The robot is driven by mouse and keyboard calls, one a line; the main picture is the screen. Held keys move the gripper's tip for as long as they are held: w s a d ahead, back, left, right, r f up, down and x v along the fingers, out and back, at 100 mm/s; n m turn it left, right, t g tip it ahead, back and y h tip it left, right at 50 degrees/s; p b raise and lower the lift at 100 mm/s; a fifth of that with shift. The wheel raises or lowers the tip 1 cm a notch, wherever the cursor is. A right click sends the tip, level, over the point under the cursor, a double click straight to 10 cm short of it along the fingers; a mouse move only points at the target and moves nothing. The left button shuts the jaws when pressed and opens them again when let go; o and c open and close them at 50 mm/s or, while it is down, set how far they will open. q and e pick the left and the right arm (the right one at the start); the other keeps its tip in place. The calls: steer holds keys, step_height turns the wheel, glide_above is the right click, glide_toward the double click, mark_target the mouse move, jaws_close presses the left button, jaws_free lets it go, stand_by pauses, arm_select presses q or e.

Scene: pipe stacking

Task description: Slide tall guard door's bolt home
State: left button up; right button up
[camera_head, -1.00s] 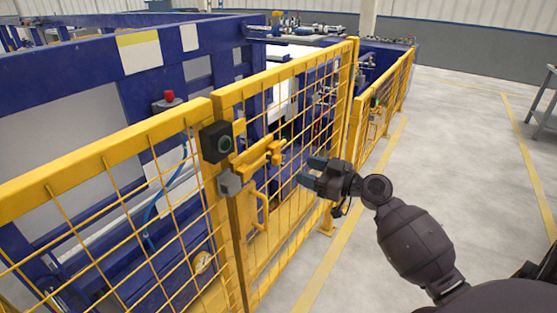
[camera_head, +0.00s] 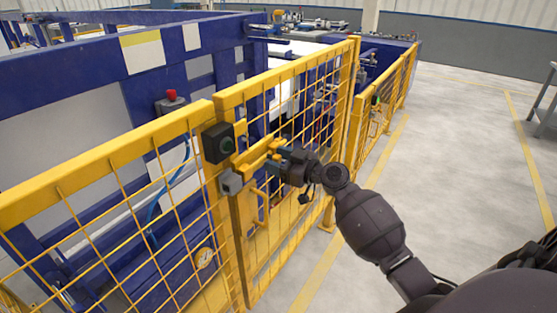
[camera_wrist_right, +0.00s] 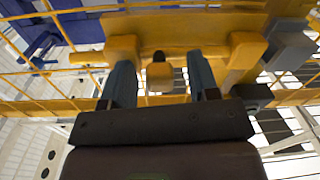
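The tall guard door (camera_head: 285,75) is a yellow mesh panel, standing in line with the fence beside it. Its yellow bolt assembly (camera_head: 256,153) is mounted near the door's left edge. A grey block (camera_head: 231,182) sits at the left by the post. My right gripper (camera_head: 276,157) is at the right part of the bolt assembly. In the right wrist view its two blue-grey fingers stand apart, either side of a small yellow handle (camera_wrist_right: 160,77) with a dark knob. Gaps show between handle and fingers. Whether the bolt is in the grey block is unclear. My left gripper is not in view.
Blue machinery (camera_head: 70,80) stands behind the fence. The floor (camera_head: 450,150) on the right is clear.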

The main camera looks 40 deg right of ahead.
mark_target(254, 168)
jaws_close()
steer(key=a, duration=0.1)
steer(key=s+a, duration=0.1)
steer(key=a, duration=0.1)
steer(key=s+a, duration=0.1)
steer(key=a, duration=0.1)
steer(key=shift+s+a, duration=0.1)
steer(key=shift+a+f, duration=0.1)
steer(key=shift+a, duration=0.05)
steer(key=shift+s, duration=0.1)
steer(key=shift+c, duration=1.5)
jaws_free()
steer(key=o, duration=0.3)
steer(key=shift+a, duration=0.1)
steer(key=shift+o, duration=0.2)
